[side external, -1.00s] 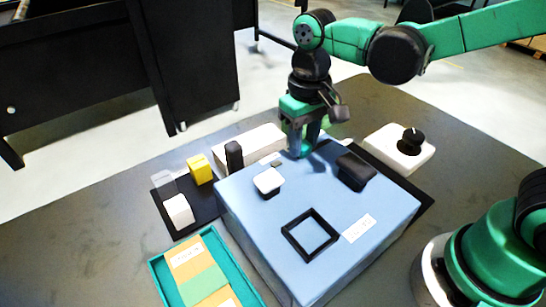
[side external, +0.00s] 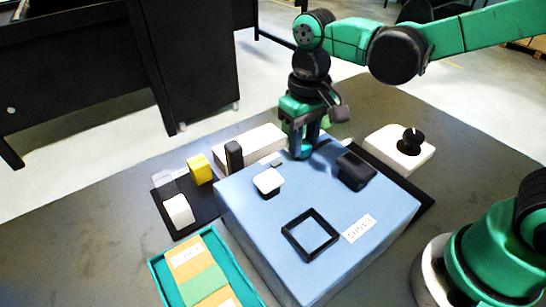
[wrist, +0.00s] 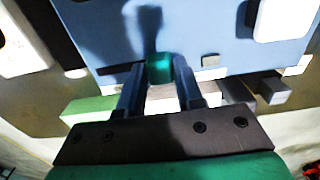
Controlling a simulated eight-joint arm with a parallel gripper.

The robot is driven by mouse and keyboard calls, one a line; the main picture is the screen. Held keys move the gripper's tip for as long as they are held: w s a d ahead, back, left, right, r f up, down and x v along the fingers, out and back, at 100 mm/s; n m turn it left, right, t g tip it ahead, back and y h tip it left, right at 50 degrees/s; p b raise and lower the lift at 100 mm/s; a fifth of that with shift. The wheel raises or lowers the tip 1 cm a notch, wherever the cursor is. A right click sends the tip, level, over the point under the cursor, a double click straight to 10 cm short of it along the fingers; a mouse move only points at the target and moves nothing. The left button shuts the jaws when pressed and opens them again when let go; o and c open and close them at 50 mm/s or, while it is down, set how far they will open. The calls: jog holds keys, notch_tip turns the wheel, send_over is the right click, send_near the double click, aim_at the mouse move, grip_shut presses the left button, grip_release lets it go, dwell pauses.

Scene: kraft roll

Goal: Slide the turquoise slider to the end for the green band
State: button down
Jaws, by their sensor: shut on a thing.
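The turquoise slider (wrist: 159,67) is between my gripper's fingers in the wrist view. My gripper (side external: 302,151) is shut on it at the far edge of the blue box (side external: 240,211). In the side external view the fingers largely hide the slider. The green band (wrist: 88,108) shows left of the fingers in the wrist view. A bit of green (side external: 326,121) also shows just right of my gripper in the side external view. The slider sits apart from the green band.
The box top carries a white-capped button (side external: 268,181), a black block (side external: 355,171) and a black square frame (side external: 310,235). A white base with a black knob (side external: 411,139) stands right. A yellow block (side external: 200,169) and teal tray (side external: 160,277) lie left.

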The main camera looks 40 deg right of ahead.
aim_at(328, 141)
jog(key=d, duration=0.6)
jog(key=c, duration=0.6)
grip_release()
jog(key=shift+o, duration=0.2)
jog(key=shift+r, duration=0.15)
jog(key=shift+r, duration=2.7)
jog(key=t, duration=0.1)
jog(key=s+t, duration=0.1)
jog(key=t, duration=0.1)
jog(key=shift+s+d+f, duration=0.3)
jog(key=shift+s+f, duration=0.1)
jog(key=t, duration=0.1)
jog(key=s+f+t, duration=0.1)
jog(key=t, duration=0.2)
jog(key=shift+s+d+f, duration=0.15)
jog(key=shift+d+f, duration=0.1)
